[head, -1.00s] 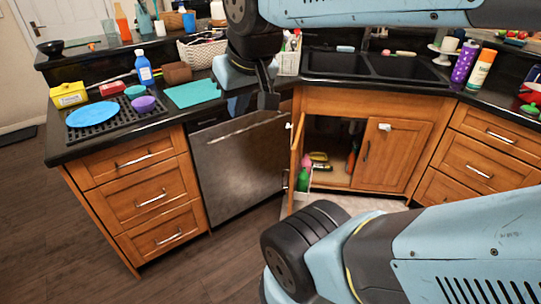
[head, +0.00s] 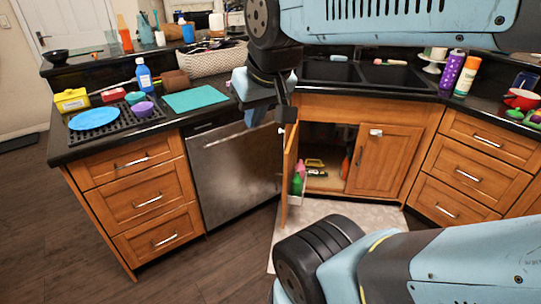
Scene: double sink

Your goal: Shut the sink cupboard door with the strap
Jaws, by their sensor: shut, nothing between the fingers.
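The sink cupboard (head: 318,183) under the double sink has its left wooden door (head: 290,172) standing open, swung outward and seen nearly edge-on. The right door (head: 382,165) is shut and carries a small white fitting (head: 376,132) near its top. Another small pale piece (head: 281,129) shows at the top of the open door; I cannot tell if it is the strap. My gripper (head: 287,114) points down, shut and empty, at the open door's top edge in this view. I cannot tell whether it touches the door.
Inside the cupboard stand a green bottle (head: 298,184) and other small items. The steel dishwasher (head: 238,165) is left of the open door. A pale mat (head: 316,211) lies on the floor in front. Drawers (head: 465,172) stand at the right.

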